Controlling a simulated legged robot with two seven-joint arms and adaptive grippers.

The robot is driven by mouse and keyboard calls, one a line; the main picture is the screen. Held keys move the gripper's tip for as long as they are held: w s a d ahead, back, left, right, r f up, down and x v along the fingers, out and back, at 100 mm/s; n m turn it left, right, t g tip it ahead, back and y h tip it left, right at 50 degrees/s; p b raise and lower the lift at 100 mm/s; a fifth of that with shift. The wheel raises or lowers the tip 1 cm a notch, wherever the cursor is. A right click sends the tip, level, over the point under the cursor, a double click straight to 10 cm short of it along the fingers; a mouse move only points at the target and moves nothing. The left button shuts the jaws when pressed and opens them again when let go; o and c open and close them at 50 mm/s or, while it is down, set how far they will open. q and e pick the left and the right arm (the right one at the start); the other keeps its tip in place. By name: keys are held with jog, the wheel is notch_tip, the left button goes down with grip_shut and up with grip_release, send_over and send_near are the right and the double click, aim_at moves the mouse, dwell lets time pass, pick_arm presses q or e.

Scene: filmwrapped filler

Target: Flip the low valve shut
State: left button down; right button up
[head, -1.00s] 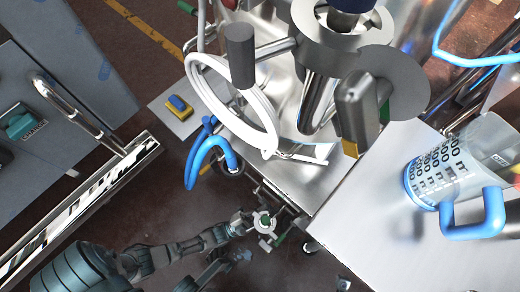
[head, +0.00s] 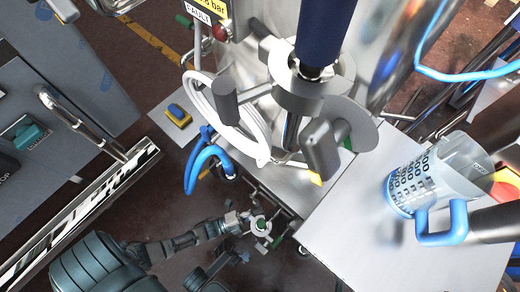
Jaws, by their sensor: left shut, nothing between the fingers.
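The low valve (head: 262,226) is a small pale round fitting with green on it, low down below the front edge of the steel machine. My left gripper (head: 240,221) reaches in from the lower left, its tip right beside the valve on its left. It is shut with nothing in it. The gripper and valve are small here, so I cannot tell whether they touch, nor clearly which way the valve's handle points. My right gripper does not show.
Above stands the filler with a white hose loop (head: 225,110) and a blue hose (head: 205,165). At right, a steel table (head: 370,235) carries a clear jug (head: 435,180) with a blue handle. A grey cabinet (head: 60,90) and rail stand at left. Dark floor lies between.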

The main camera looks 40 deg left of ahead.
pick_arm(q)
jog(key=a+f+m+g, duration=0.1)
jog(key=a+f+m, duration=0.1)
jog(key=a+m, duration=0.1)
jog(key=shift+a+m+g+p, duration=0.2)
jog(key=shift+m+g+p, duration=0.1)
jog(key=shift+g, duration=0.1)
jog(key=shift+a, duration=0.15)
dwell(0.7)
